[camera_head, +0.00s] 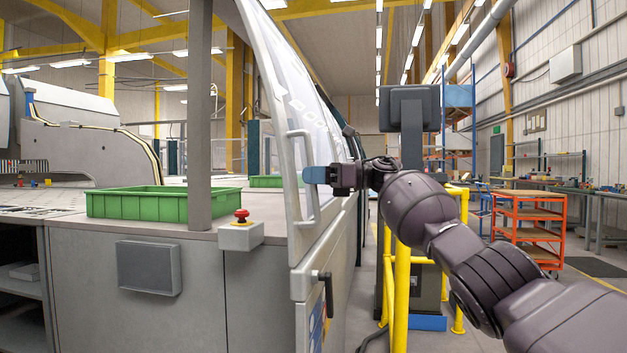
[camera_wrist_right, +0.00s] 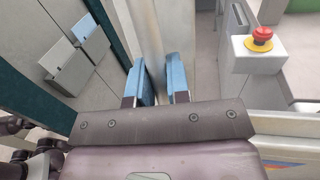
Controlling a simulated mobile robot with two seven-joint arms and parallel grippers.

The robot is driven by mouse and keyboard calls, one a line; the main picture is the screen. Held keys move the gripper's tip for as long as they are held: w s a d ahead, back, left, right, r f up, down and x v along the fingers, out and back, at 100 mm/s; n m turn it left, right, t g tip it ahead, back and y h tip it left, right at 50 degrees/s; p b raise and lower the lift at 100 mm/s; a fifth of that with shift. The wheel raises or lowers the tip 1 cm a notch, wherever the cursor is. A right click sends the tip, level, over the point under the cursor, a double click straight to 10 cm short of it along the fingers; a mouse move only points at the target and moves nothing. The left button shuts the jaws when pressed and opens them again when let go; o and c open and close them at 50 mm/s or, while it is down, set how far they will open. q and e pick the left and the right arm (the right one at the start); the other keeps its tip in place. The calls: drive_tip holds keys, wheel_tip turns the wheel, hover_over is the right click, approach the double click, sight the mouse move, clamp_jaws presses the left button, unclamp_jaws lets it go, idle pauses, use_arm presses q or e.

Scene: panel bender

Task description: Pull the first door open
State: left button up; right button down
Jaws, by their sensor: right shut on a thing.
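The first door (camera_head: 299,262) of the machine has a pale frame and a curved, clear upper panel. Its light grey bar handle (camera_head: 294,187) stands upright on the door's edge. My right gripper (camera_head: 317,175) reaches in from the right, and its blue fingers are at the handle. In the right wrist view the two blue fingers (camera_wrist_right: 162,82) are on either side of a pale upright bar, and the gripper is shut on it. The fingers hide part of the handle. From the head view I cannot tell clearly how far the door stands from its frame. My left gripper is not in view.
A red emergency button (camera_head: 241,215) on a grey box is left of the door; it also shows in the wrist view (camera_wrist_right: 262,36). A green crate (camera_head: 150,204) sits on the machine table. Yellow railings (camera_head: 402,290) and a monitor post (camera_head: 411,135) stand close right of the door.

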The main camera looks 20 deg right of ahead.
idle(0.3)
drive_tip(key=c, duration=1.1)
unclamp_jaws()
drive_tip(key=shift+w, duration=0.1)
drive_tip(key=shift+d, duration=0.1)
drive_tip(key=p+v, duration=0.1)
drive_tip(key=v, duration=0.9)
drive_tip(key=shift+s+d, duration=0.2)
drive_tip(key=shift+d, duration=0.1)
